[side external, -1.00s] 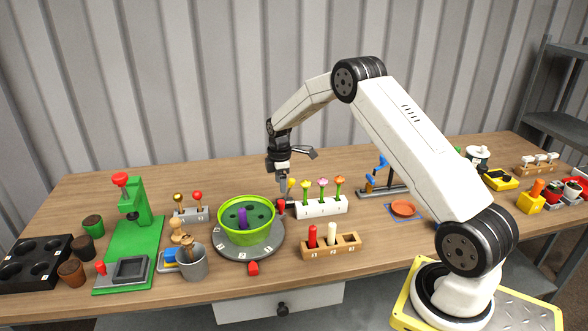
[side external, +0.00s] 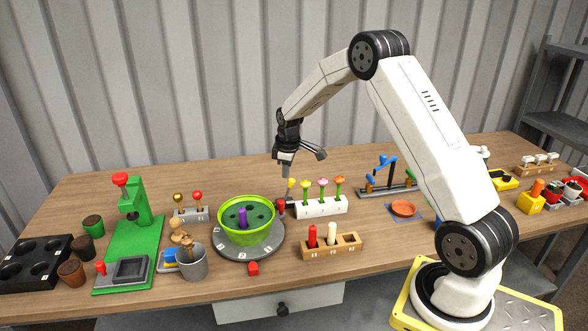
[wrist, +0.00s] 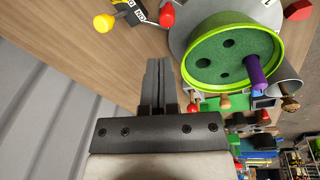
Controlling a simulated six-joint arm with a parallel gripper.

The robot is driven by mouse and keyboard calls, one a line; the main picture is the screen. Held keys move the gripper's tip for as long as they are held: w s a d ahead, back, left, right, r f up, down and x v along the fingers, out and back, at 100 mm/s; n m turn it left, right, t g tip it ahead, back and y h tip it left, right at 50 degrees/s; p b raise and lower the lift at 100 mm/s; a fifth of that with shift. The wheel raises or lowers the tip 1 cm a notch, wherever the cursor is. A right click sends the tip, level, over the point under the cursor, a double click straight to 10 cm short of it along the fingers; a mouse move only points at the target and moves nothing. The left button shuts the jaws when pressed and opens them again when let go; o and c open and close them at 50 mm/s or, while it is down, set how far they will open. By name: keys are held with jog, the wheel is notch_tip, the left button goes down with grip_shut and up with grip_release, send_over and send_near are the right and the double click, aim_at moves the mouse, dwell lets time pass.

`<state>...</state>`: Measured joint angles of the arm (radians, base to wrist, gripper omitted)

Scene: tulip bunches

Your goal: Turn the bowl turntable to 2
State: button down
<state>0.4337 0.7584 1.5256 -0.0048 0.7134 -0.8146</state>
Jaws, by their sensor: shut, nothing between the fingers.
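The green bowl (side external: 246,234) sits on the round grey turntable (side external: 222,253), which has white number tiles around its edge. A purple peg (side external: 242,219) stands in the bowl's dark green insert. A red marker (side external: 253,268) lies on the table at the turntable's front edge. The tile numbers are too small to read surely. My gripper (side external: 286,172) is shut and empty, in the air above and behind the turntable's right side. In the wrist view my shut fingers (wrist: 160,80) are apart from the bowl (wrist: 232,60) and turntable (wrist: 183,38).
A white rack of tulips (side external: 322,207) stands right of the turntable, with a red knob (side external: 281,206) between them. A wooden block with candle-like pegs (side external: 331,247) is at front right. A grey cup (side external: 192,264) and a green press (side external: 137,205) stand left.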

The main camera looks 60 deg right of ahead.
jog(key=s+a+m+t+h, duration=0.25)
jog(key=s+m+t, duration=0.25)
jog(key=s+m, duration=1)
jog(key=w+f+m, duration=0.4)
jog(key=shift+d+f, duration=0.15)
jog(key=shift+w+f, duration=0.1)
jog(key=shift+w, duration=0.05)
jog(key=x, duration=0.9)
jog(key=shift+w+d+f, duration=0.2)
jog(key=shift+w+f, duration=0.05)
jog(key=shift+w+a, duration=0.25)
jog(key=shift+w, duration=0.8)
jog(key=shift+w+a, duration=0.15)
jog(key=shift+w, duration=0.75)
jog(key=shift+w, duration=0.25)
